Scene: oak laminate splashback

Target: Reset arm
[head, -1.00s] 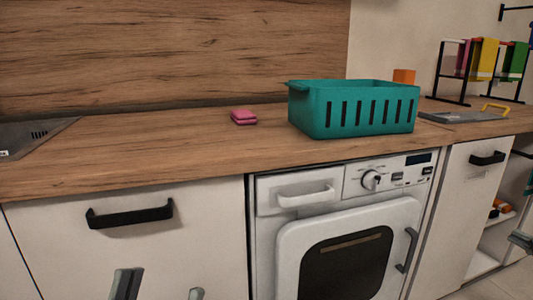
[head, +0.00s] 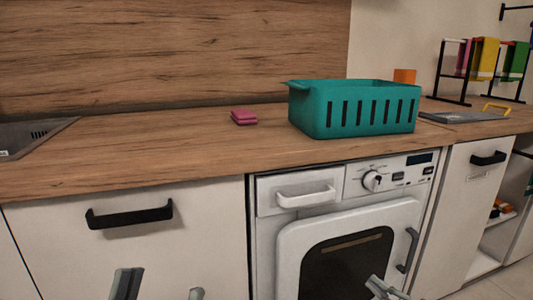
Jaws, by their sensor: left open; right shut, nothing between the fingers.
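My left gripper (head: 161,289) shows at the bottom left of the head view, its two grey fingertips spread wide apart. It is open and empty, in front of the white drawer front (head: 130,255) and below its black handle. My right gripper (head: 378,286) shows at the bottom, in front of the lower part of the white washing machine (head: 290,245). Its fingers are shut with nothing seen between them. Most of both arms is out of the picture.
A teal basket (head: 310,112) and a folded pink cloth or sponge (head: 243,117) stand on the wooden counter (head: 160,145). A sink edge (head: 35,135) is at the left, a grey board with yellow handle (head: 463,117) at the right. A black rack (head: 463,72) stands behind.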

